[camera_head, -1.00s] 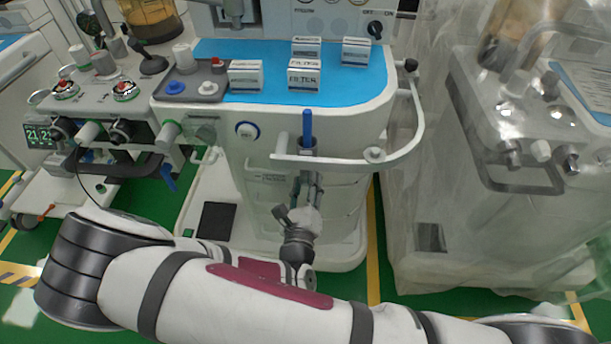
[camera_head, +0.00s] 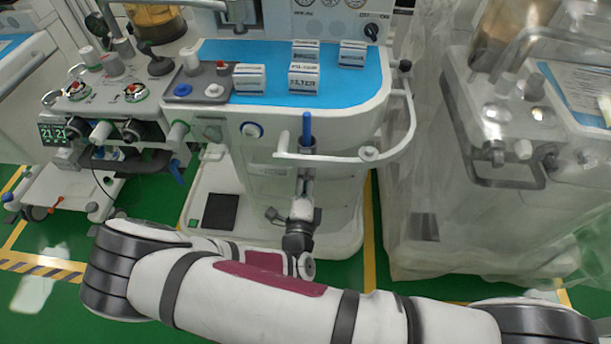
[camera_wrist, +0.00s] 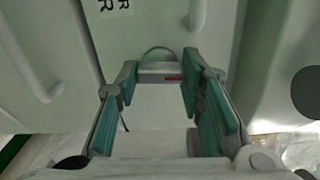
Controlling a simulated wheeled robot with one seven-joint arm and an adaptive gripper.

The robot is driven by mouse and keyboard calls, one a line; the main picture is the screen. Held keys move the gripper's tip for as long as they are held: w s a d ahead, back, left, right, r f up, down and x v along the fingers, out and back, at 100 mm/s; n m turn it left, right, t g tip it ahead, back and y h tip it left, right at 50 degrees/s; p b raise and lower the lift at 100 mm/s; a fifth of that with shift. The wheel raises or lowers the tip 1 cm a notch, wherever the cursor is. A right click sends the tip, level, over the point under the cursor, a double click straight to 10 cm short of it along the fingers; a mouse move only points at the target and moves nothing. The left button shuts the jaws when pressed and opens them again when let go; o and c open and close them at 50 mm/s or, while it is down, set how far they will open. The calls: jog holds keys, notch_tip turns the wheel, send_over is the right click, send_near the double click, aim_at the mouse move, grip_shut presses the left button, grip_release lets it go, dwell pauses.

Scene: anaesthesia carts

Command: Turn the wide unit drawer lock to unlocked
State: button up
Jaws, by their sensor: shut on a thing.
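The wide unit (camera_head: 330,93) is the white cart with the blue top, in the middle of the head view. My gripper (camera_wrist: 160,76) is at its drawer front, below the white rail; in the head view it (camera_head: 304,188) is small and partly hidden. In the wrist view its teal-padded fingers are shut on a pale grey piece with a small red mark, which appears to be the drawer lock (camera_wrist: 160,67). A rounded metal rim shows just behind it. The lock's turn position cannot be read, and the head view does not show the lock clearly.
The white rail (camera_head: 335,157) curves around the unit's front above my gripper, with a blue-topped upright piece (camera_head: 307,128) by it. Several filter boxes (camera_head: 303,82) stand on top. A plastic-covered cart (camera_head: 500,200) is close on the right; another machine (camera_head: 105,90) is on the left.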

jog(key=shift+n, duration=0.6)
jog(key=o, duration=1.2)
jog(key=shift+c, duration=0.2)
jog(key=s, duration=1.2)
jog(key=shift+a, duration=0.25)
